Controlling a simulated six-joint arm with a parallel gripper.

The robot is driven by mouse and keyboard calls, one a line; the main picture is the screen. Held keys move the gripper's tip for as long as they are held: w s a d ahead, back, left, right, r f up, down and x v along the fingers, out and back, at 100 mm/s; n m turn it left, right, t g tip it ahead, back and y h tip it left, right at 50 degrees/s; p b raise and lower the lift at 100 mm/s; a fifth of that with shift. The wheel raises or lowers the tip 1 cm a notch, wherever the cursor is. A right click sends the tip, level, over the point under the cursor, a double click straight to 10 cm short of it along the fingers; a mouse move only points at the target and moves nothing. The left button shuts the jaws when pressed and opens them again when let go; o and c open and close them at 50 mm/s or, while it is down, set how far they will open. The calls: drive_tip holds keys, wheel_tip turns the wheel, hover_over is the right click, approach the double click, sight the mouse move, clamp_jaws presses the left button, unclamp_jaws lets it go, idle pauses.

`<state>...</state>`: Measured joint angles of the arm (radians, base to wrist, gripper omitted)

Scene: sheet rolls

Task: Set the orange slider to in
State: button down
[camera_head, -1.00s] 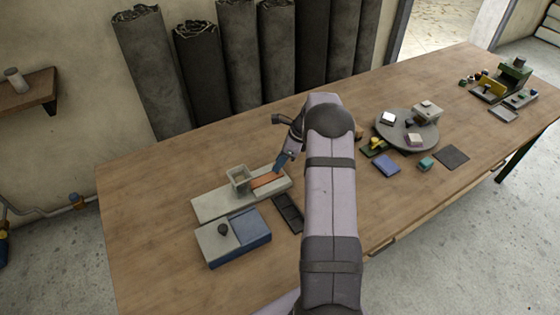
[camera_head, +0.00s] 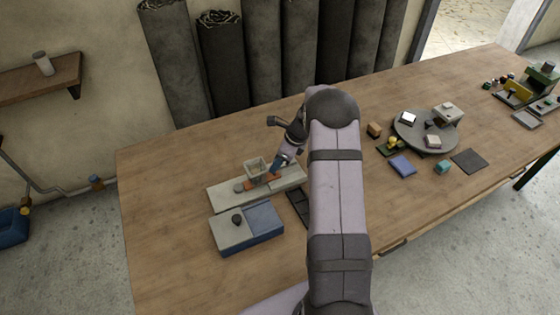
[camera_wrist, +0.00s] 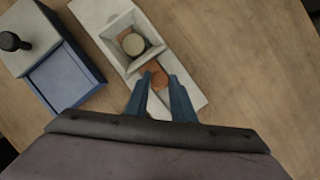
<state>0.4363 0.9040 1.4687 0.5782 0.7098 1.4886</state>
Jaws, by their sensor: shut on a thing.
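The orange slider (camera_wrist: 158,73) lies in a pale grey base (camera_wrist: 184,88), with part of it between my fingers in the wrist view. My gripper (camera_wrist: 160,80) is shut on it, with one blue finger on each side. In the head view my gripper (camera_head: 277,168) is at the right side of a square pale hopper (camera_head: 257,167) on the same base. Orange also shows low at the hopper's left side, beside a round greyish piece (camera_head: 239,187) on the base. The wrist view shows a pale round piece (camera_wrist: 133,44) inside the hopper.
A grey and blue box with a dark knob (camera_head: 246,228) stands in front of the base. A dark tray (camera_head: 298,207) lies to its right. A round grey turntable (camera_head: 425,131) with small blocks stands farther right. The table's left part is clear.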

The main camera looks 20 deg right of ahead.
drive_tip(key=c, duration=1.5)
unclamp_jaws()
drive_tip(key=shift+a, duration=0.3)
drive_tip(key=shift+b+v, duration=0.9)
drive_tip(key=shift+v, duration=2.85)
drive_tip(key=shift+w+d, duration=0.1)
drive_tip(key=shift+w, duration=0.1)
